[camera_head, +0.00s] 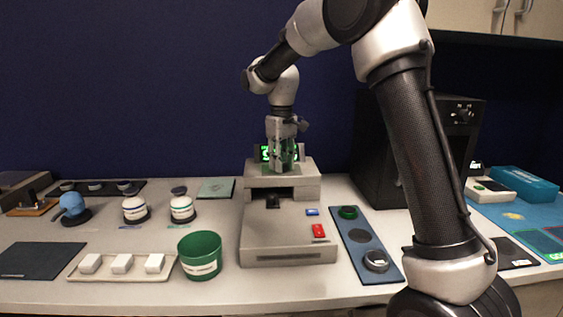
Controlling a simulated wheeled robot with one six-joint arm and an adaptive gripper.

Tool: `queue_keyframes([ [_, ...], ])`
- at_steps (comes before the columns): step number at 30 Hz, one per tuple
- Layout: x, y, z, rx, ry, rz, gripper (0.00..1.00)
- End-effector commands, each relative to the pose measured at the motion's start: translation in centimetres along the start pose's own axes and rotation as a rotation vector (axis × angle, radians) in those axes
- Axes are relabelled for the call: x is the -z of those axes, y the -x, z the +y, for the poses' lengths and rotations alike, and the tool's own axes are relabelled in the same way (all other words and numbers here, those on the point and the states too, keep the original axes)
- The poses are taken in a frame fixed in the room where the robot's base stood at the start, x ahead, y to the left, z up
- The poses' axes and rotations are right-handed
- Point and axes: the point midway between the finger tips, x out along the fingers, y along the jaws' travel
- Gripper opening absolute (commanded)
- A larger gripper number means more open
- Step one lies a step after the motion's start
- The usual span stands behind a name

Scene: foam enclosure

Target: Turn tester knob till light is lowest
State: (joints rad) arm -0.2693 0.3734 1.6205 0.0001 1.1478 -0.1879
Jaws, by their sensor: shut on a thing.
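The tester (290,249) is a grey machine in the middle of the bench, with a raised block (304,185) at its back. My gripper (285,166) points straight down at the top of this block, its fingers closed together there. The tester knob is hidden by the fingers, which are shut on it. A green lit display (265,153) glows just behind the fingers. They cover part of it, so its reading cannot be told. A red button (319,231) and a small blue part (312,212) sit on the tester's lower deck.
A green cup (200,255) stands left of the tester, beside a tray with white blocks (122,263). A blue strip (362,250) with round parts lies to the right. A tall black box (378,150) stands behind my arm.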

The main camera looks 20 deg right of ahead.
Motion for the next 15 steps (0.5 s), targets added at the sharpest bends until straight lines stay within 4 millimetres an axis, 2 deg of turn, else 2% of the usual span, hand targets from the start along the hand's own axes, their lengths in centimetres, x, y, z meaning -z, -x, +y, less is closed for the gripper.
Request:
queue_keyframes([
  [8, 0.01, 0.04, 0.01, 0.000, -0.063, 0.000, 0.07],
  [15, 0.01, 0.05, 0.02, 0.000, -0.224, 0.001, 0.07],
])
